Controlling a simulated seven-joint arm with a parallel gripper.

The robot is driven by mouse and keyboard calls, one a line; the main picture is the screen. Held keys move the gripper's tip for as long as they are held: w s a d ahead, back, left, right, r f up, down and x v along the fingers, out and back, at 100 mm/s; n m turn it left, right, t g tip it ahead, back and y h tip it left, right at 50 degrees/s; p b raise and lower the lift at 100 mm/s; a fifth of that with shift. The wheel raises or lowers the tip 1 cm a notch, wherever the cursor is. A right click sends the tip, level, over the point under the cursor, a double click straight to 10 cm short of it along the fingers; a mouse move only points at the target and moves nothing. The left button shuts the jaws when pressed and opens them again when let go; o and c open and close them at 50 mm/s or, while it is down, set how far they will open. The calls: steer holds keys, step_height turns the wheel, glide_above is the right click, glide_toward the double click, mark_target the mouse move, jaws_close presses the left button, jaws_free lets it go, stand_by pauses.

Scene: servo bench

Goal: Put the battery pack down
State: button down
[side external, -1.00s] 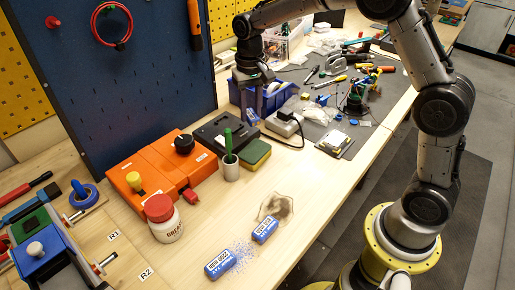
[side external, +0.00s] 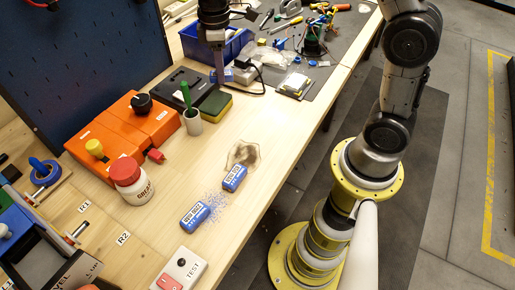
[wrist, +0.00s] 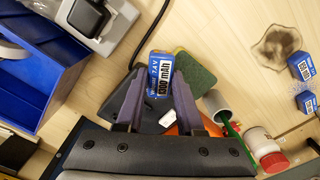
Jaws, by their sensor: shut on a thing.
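My gripper (wrist: 160,85) is shut on a blue battery pack (wrist: 159,68) with a white label, held between the two fingertips in the wrist view. In the side external view, my gripper (side external: 220,76) is beside the blue bin, and a small blue part of the held pack (side external: 229,76) shows. I cannot tell whether the pack touches the bench. Two similar blue packs lie on the wood: one (side external: 234,177) touches a brown stain (side external: 243,153), the other (side external: 195,216) lies by blue specks.
Near my gripper are a blue bin (side external: 240,42), a grey device with a cable (side external: 243,70), a black box (side external: 178,88) and a green-yellow sponge (side external: 215,104). A white cup (side external: 193,123), orange box (side external: 118,130) and red-lidded jar (side external: 130,182) stand nearer. Bare wood lies right of the sponge.

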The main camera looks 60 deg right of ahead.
steer(key=s+a+r+n, duration=0.2)
steer(key=s+n, duration=0.7)
steer(key=s, duration=0.1)
steer(key=s+a+r+n, duration=0.1)
steer(key=s+r+n, duration=0.2)
steer(key=s+n, duration=0.7)
steer(key=s+a+r+n, duration=0.2)
steer(key=s+n, duration=0.7)
steer(key=s, duration=0.1)
glide_above(258, 152)
steer(key=shift+n, duration=0.3)
step_height(258, 152, down, 9)
steer(key=shift+s+d, duration=0.1)
steer(key=shift+s, duration=0.05)
steer(key=shift+f, duration=1.75)
steer(key=shift+f, duration=0.1)
steer(key=c, duration=0.5)
jaws_free()
steer(key=shift+c, duration=0.2)
